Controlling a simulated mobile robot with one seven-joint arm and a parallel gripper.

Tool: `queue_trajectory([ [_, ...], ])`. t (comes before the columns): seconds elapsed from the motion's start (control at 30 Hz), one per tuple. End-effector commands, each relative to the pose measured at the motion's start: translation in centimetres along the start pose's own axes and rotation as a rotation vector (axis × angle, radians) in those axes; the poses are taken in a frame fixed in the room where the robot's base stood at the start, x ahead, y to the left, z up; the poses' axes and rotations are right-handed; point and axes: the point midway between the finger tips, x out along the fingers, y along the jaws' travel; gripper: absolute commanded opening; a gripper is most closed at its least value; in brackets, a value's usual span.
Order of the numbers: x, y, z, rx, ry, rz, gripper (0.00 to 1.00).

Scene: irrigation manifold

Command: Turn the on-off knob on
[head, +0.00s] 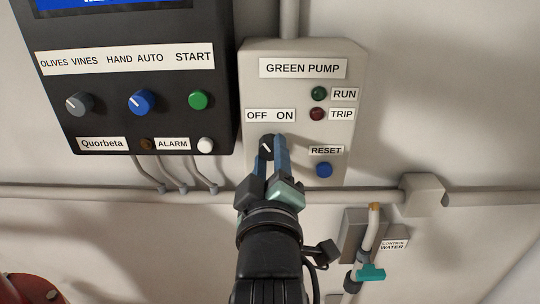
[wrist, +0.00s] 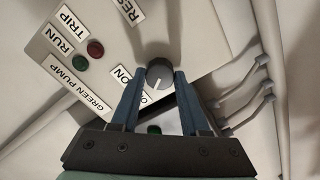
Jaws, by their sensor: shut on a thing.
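The on-off knob (head: 266,147) is a small dark round knob on the grey GREEN PUMP box (head: 258,92), below the OFF and ON labels (head: 271,116). Its white pointer line slants up and left, toward OFF. My gripper (head: 271,158) reaches up from below, with its blue fingers on either side of the knob and shut on it. In the wrist view the knob (wrist: 159,70) sits between the two fingertips, its pointer line toward the partly hidden OFF label. The fingers cover part of the knob in the head view.
The blue RESET button (head: 324,170) is close to the right of my gripper. RUN (head: 319,93) and TRIP (head: 317,114) lamps are above it. A black control panel (head: 150,120) with knobs stands left. A pipe (head: 100,192) runs below, and a teal-handled valve (head: 370,272) is lower right.

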Motion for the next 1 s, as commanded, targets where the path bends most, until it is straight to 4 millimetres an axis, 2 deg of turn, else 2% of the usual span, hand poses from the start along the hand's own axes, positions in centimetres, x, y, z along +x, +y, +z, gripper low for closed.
queue_trajectory([
  [0.27,0.02,0.03,0.00,0.164,-0.001,-0.001,0.00],
  [1.0,0.03,0.01,0.01,0.854,-0.001,0.000,0.00],
])
